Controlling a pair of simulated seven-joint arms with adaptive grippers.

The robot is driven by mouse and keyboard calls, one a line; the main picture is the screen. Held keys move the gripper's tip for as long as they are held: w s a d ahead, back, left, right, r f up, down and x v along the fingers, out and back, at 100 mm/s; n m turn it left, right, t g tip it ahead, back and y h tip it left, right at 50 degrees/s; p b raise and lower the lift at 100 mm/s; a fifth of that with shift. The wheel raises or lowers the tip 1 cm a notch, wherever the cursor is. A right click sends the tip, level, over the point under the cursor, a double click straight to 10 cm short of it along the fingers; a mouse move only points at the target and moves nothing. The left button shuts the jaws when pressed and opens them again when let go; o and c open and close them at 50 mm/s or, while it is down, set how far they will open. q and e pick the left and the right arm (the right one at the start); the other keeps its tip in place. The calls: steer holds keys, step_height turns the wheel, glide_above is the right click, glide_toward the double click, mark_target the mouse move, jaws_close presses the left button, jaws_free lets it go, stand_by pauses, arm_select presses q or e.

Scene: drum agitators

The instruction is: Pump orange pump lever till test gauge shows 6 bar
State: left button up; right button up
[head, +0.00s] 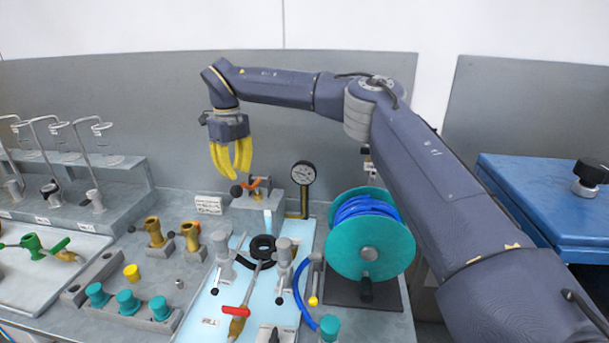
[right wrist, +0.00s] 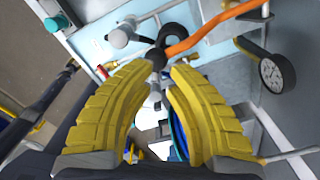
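The orange pump lever (head: 258,182) sits on a grey pump block (head: 262,205) at the back of the bench. Its black knob (head: 237,190) points left. In the right wrist view the orange lever (right wrist: 212,33) runs from upper right to just beyond the fingertips. My right gripper (head: 234,175) hangs fingers down just above the knob. Its yellow fingers (right wrist: 160,68) are apart with nothing held between them. The round test gauge (head: 303,172) stands right of the pump and also shows in the right wrist view (right wrist: 277,72). Its reading is too small to tell. My left gripper is out of view.
A teal reel with blue hose (head: 370,248) stands right of the light-blue tray (head: 222,308). The tray holds grey fittings, a black ring (head: 262,246) and a red-handled valve (head: 236,311). Brass valves (head: 155,232) and teal caps (head: 128,302) stand left. A blue box (head: 540,190) is far right.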

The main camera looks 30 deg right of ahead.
steer(key=shift+s, duration=0.1)
stand_by(0.8)
steer(key=shift+a+f, duration=0.1)
steer(key=shift+f, duration=0.3)
step_height(320, 180, down, 14)
steer(key=shift+s, duration=0.3)
steer(key=shift+f, duration=0.15)
steer(key=r, duration=0.9)
steer(key=w+r, duration=0.1)
steer(key=r, duration=0.4)
steer(key=shift+d+r, duration=0.1)
steer(key=shift+d, duration=0.3)
steer(key=shift+a+r, duration=0.15)
steer(key=shift+r, duration=0.35)
steer(key=shift+a, duration=0.1)
